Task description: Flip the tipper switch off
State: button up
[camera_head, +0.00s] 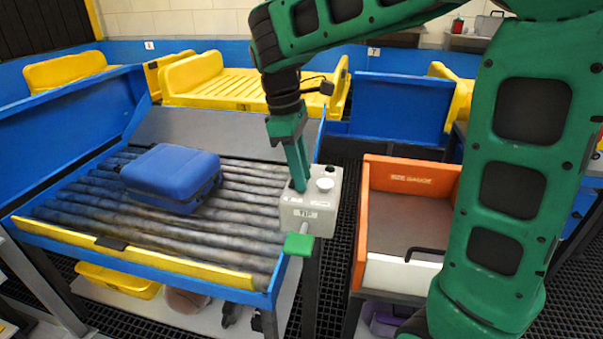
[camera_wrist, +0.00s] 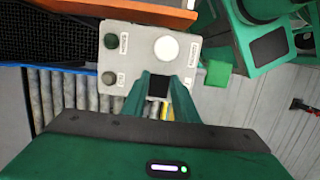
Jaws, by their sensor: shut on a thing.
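A grey control box (camera_head: 312,210) marked "TIP" stands on a post at the right front corner of the roller conveyor. It also fills the upper middle of the wrist view (camera_wrist: 190,42), with two dark round knobs at left and a large white button (camera_wrist: 166,48). My gripper (camera_head: 300,187) reaches down onto the top of the box. I cannot tell the switch's position.
A blue case (camera_head: 171,178) lies on the rollers of the conveyor (camera_head: 130,247), left of the box. A green paddle (camera_head: 298,245) sticks out below the box. An orange-sided bin (camera_head: 411,178) stands to the right, with my arm in front of it.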

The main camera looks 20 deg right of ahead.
aim_at(289, 184)
jog(key=shift+w+a+r+g+h, duration=0.1)
jog(key=shift+w+g+h, duration=0.1)
jog(key=shift+g+h, duration=0.3)
dwell(0.3)
jog(key=o, duration=1.1)
jog(key=shift+c, duration=0.2)
jog(key=v, duration=0.7)
jog(key=shift+a+r, duration=0.1)
